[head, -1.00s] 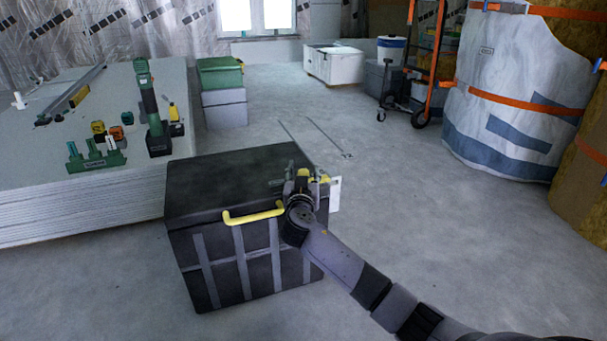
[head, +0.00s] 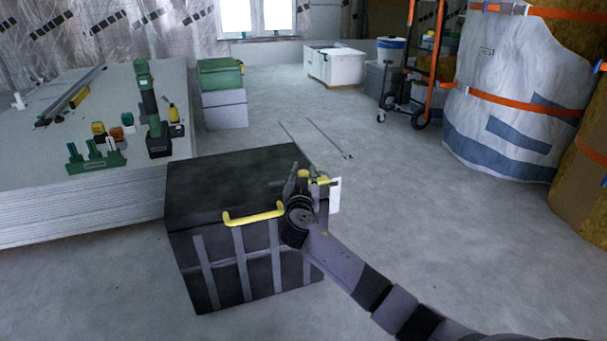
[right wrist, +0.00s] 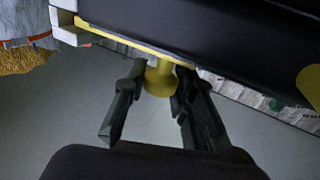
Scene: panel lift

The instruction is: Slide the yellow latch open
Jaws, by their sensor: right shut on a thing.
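The yellow latch (right wrist: 160,80) shows in the right wrist view as a round knob by a yellow strip along the edge of a dark box. In the head view small yellow parts of it (head: 303,173) show at the right end of the black box (head: 225,185), partly hidden by my gripper. My right gripper (right wrist: 157,85) has one finger on each side of the knob and is shut on it. It also shows in the head view (head: 309,182) at the box's upper right corner. My left gripper is not in view.
A yellow handle (head: 254,214) sits on the box's front, left of my gripper. A white plate (head: 335,194) stands at its right end. A stack of boards with tools (head: 60,205) is to the left. The floor right of the box is clear.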

